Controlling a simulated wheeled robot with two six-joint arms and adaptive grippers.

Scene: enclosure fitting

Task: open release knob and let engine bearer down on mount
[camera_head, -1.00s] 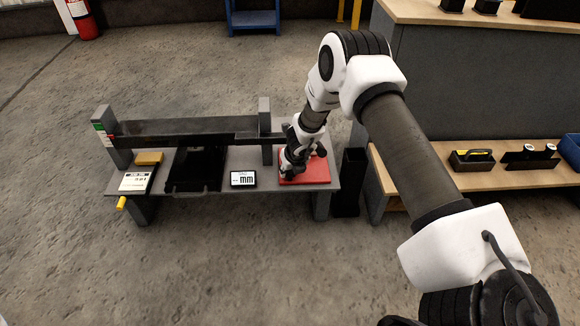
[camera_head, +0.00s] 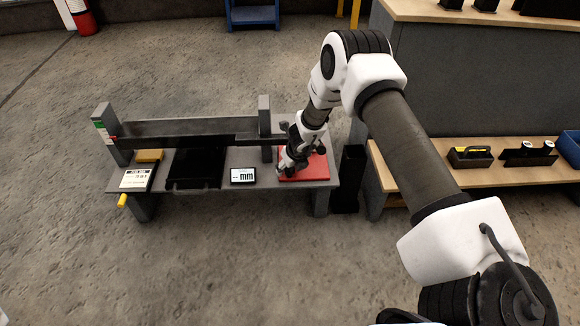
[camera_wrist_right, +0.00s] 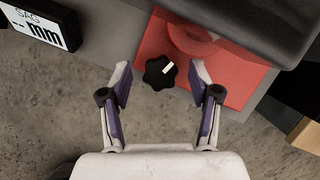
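The black star-shaped release knob (camera_wrist_right: 160,72) with a white mark sits at the edge of a red block (camera_wrist_right: 225,82). The red block also shows in the head view, as a red plate (camera_head: 313,172) on the bench's right end. My right gripper (camera_wrist_right: 160,88) is open, one finger on either side of the knob in the picture; I cannot tell whether they touch it. In the head view my right gripper (camera_head: 288,166) is over the red plate and hides the knob. A long dark beam (camera_head: 190,139), probably the engine bearer, runs between two grey posts. My left gripper is not in view.
On the bench (camera_head: 220,180) lie an "mm" display (camera_head: 243,176), a black tray-like part (camera_head: 195,168), a yellow block (camera_head: 149,156) and a white readout (camera_head: 136,179). A black bin (camera_head: 350,180) stands at the bench's right. Floor in front is clear.

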